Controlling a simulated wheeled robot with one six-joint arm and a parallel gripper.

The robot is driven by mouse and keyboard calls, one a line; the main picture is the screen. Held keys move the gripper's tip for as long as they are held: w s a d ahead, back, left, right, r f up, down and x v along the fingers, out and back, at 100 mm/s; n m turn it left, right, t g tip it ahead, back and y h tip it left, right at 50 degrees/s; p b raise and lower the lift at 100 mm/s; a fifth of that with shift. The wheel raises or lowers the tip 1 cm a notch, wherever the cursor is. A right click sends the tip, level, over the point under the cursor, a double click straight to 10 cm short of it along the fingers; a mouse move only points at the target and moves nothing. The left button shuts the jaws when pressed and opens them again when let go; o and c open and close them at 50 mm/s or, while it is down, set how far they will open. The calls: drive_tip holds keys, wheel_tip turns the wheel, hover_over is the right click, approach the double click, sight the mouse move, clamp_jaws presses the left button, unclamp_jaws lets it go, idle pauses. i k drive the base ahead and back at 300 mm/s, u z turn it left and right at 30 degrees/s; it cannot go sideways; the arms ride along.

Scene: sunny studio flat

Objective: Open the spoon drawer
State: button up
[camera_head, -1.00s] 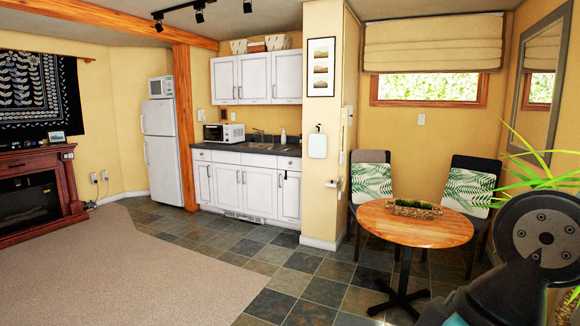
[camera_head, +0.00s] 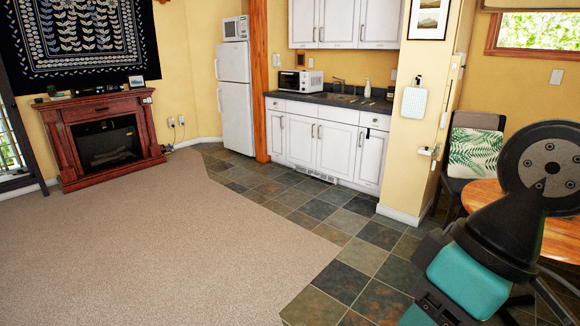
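White drawer fronts run in a row under the dark counter of the kitchenette in the head view. A narrow left drawer front (camera_head: 275,103), a wide middle front (camera_head: 322,112) and a narrow right drawer front (camera_head: 376,122) all look shut. I cannot tell which is the spoon drawer; no spoon shows. A small dark item (camera_head: 368,133) hangs at the lower edge of the right front. Part of my arm fills the lower right of the view, well in front of the cabinets. My gripper is not in view.
A wall end (camera_head: 427,130) stands just right of the cabinets. A round wooden table (camera_head: 540,238) and a chair (camera_head: 472,160) are at the right. Open carpet (camera_head: 160,255) and slate tiles (camera_head: 330,235) lie before the cabinets. A fridge (camera_head: 236,105) and fireplace (camera_head: 103,140) are at left.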

sight(386, 117)
drive_tip(key=u, duration=0.3)
drive_tip(key=i, duration=2.55)
drive_tip(key=z, duration=0.25)
drive_tip(key=i, duration=2.5)
drive_tip(key=z, duration=1.05)
drive_tip(key=i, duration=1.35)
drive_tip(key=z, duration=0.45)
